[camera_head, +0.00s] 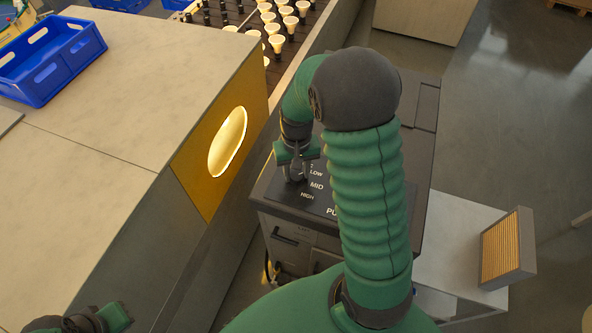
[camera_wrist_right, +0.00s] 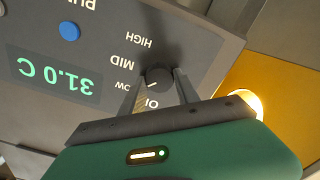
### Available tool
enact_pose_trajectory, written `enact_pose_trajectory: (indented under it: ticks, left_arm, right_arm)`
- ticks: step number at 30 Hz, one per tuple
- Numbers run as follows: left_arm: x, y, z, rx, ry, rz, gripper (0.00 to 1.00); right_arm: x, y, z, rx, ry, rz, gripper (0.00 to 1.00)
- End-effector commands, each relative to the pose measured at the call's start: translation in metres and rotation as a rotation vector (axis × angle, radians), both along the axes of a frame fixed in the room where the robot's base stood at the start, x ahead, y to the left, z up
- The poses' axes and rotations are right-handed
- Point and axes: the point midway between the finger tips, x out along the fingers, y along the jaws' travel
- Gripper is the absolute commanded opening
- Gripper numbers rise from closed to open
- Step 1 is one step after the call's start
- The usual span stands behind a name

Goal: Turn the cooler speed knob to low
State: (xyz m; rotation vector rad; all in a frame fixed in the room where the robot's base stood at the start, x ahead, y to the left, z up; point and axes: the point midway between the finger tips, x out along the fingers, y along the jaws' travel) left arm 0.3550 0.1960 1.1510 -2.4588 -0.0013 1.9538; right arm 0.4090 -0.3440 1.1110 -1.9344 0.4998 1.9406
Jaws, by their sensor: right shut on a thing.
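The dark round speed knob (camera_wrist_right: 158,78) sits on the cooler's dark control panel (camera_wrist_right: 190,45). Around it are the labels HIGH, MID, LOW and a partly hidden one that reads as OFF. A small pale pointer mark on the knob's lower left faces about the LOW and OFF side; I cannot tell exactly which. My right gripper (camera_wrist_right: 160,88) is shut on the knob, one finger on each side. In the head view the right gripper (camera_head: 296,168) reaches down to the panel, hiding most of the knob. My left gripper (camera_head: 103,319) is at the lower left edge, away from the cooler.
The panel also has a blue button (camera_wrist_right: 69,31) and a display (camera_wrist_right: 55,75) reading 31.0 C. A pale bench (camera_head: 100,150) with a lit oval opening (camera_head: 228,142) stands left of the cooler. A blue crate (camera_head: 50,58) rests on it. Lit bulbs (camera_head: 275,28) stand behind.

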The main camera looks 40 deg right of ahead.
Motion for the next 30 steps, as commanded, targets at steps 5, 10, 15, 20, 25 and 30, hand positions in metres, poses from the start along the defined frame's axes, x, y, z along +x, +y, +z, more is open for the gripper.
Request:
enact_pose_trajectory:
  ticks: [5,10,15,20,25,30]
  left_arm:
    - [0.000,0.000,0.000,0.000,0.000,0.000,0.00]
    - [0.000,0.000,0.000,0.000,0.000,0.000,0.00]
    - [0.000,0.000,0.000,0.000,0.000,0.000,0.00]
    - [0.000,0.000,-0.001,0.000,0.000,0.000,0.00]
    - [0.000,0.000,-0.006,0.000,0.000,0.000,0.00]
    - [0.000,0.000,-0.014,0.000,0.000,0.000,0.00]
  right_arm:
    - [0.001,-0.001,0.001,-0.002,-0.003,0.000,0.00]
    - [0.001,-0.001,0.001,-0.001,-0.003,0.001,0.59]
    - [0.001,0.000,0.000,0.000,-0.001,0.002,0.59]
    - [0.002,0.000,0.002,0.000,-0.001,0.002,0.59]
    - [0.003,-0.001,0.029,-0.004,-0.007,0.003,0.59]
    - [0.003,-0.001,0.078,-0.003,-0.010,0.002,0.59]
